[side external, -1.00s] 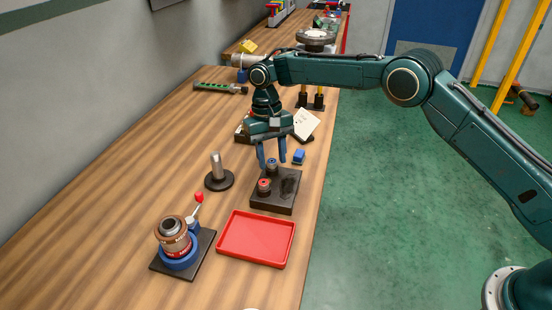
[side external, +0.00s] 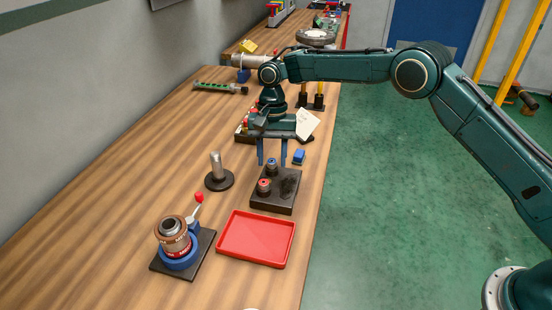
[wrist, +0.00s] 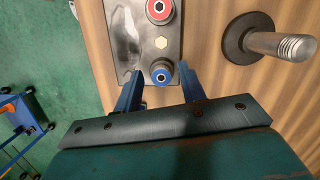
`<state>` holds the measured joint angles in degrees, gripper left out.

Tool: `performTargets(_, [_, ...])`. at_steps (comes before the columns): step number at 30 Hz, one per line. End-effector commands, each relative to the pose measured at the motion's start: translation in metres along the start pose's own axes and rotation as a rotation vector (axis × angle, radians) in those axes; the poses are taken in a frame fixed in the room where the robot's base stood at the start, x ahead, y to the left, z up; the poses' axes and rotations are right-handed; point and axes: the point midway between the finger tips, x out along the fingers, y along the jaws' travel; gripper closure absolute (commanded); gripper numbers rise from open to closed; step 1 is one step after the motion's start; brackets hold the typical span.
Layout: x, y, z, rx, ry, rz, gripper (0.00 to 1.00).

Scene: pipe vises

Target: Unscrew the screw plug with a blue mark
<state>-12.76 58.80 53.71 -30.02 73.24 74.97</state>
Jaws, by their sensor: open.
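The screw plug with the blue mark (side external: 271,165) stands in the far part of a dark block (side external: 288,205). The plug with the red mark (side external: 264,186) stands nearer in the same block. My gripper (side external: 272,162) points down at the blue-marked plug, its two fingers apart. In the wrist view, the blue-marked plug (wrist: 161,74) shows between the open fingertips, with no clear contact. The red-marked plug (wrist: 159,9) lies beyond the fingers, at the top edge. How far the fingertips are above the block is hard to tell.
A red tray (side external: 256,238) lies in front of the block. A blue vise (side external: 180,261) holding a pipe piece stands at the front left. A metal post on a round base (side external: 219,180) stands left of the block. A small blue block (side external: 299,156) sits behind right.

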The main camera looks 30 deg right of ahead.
Motion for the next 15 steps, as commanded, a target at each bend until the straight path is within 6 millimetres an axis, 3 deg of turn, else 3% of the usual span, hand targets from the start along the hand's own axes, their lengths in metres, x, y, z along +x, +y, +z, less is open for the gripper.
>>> performTargets(5, [-0.0005,0.0003,0.0000,0.076,0.000,-0.015,0.60])
performTargets(15, [-0.0003,0.0002,0.0004,0.396,0.000,-0.080,0.60])
